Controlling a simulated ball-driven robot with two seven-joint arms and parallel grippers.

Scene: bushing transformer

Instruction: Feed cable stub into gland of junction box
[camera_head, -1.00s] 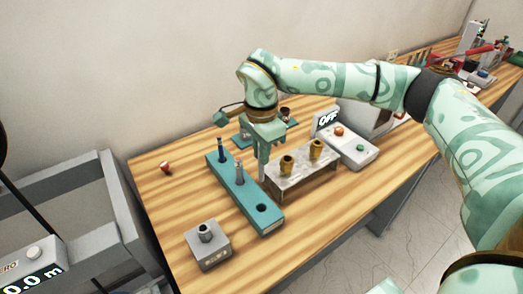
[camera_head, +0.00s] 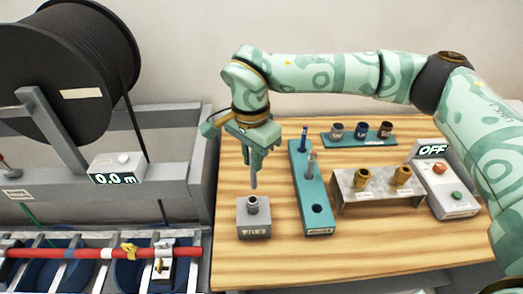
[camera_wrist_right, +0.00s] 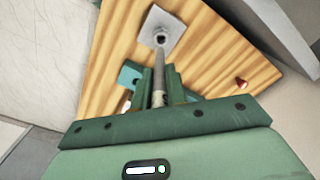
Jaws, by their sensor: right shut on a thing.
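My right gripper (camera_head: 254,158) is shut on a thin grey cable stub (camera_head: 254,180), which hangs upright below the fingers. The junction box (camera_head: 254,224) is a small grey box at the front left of the wooden table, with a grey gland (camera_head: 253,204) on top. The stub's lower end is above the gland, with a small gap. In the right wrist view the stub (camera_wrist_right: 159,80) runs from between the fingers toward the gland (camera_wrist_right: 160,39) on the junction box (camera_wrist_right: 158,16). My left gripper is in neither view.
A teal block (camera_head: 304,190) with a blue stub, a grey stub and an empty hole stands right of the box. A metal stand (camera_head: 350,202) with brass glands and a control box (camera_head: 450,200) reading OFF are further right. A cable reel (camera_head: 65,70) stands left.

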